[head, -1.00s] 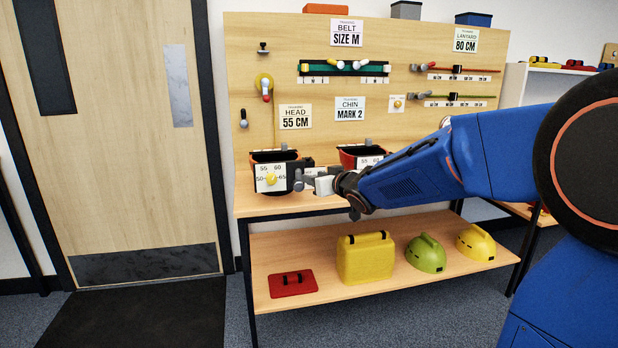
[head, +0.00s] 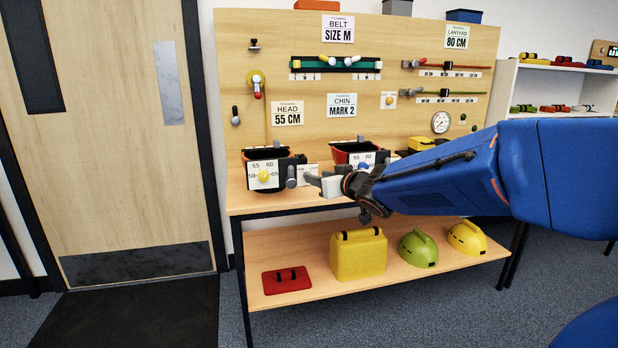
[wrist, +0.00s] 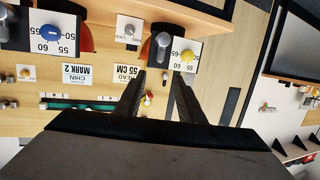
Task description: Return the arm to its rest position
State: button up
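My blue arm (head: 440,185) reaches in from the right in the head view, across the front of the workbench. My gripper (head: 312,183) is in front of the bench top, just right of the left dial box (head: 263,174) with its yellow knob. In the wrist view, which is upside down, the two dark fingers of my gripper (wrist: 158,78) stand apart with nothing between them. The same yellow-knob dial (wrist: 186,55) shows beyond the fingertips. I cannot tell from the head view how far the gripper is from the boxes.
A pegboard (head: 400,120) with belt, lanyards and signs stands behind the bench (head: 237,200). A second dial box (head: 360,155) is behind my gripper. The lower shelf holds a yellow case (head: 358,257) and helmets (head: 418,250).

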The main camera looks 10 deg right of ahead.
jog(key=s+d+f+m+g+h, duration=0.2)
jog(key=s+d+f+h, duration=0.15)
jog(key=s, duration=0.45)
jog(key=s+d+f+m+g+h, duration=0.1)
jog(key=s+d+f+g+h, duration=0.1)
jog(key=s+d, duration=0.45)
jog(key=s+a+f+g, duration=0.1)
jog(key=s+f+g, duration=0.1)
jog(key=s, duration=0.6)
jog(key=s+a+f+g+y, duration=0.1)
jog(key=s+a+f+g, duration=0.1)
jog(key=s+f, duration=0.3)
jog(key=s+a+f+g, duration=0.2)
jog(key=s+f, duration=0.1)
jog(key=s, duration=0.9)
jog(key=shift+f+y, duration=0.35)
jog(key=shift+f, duration=0.05)
jog(key=shift+d, duration=0.1)
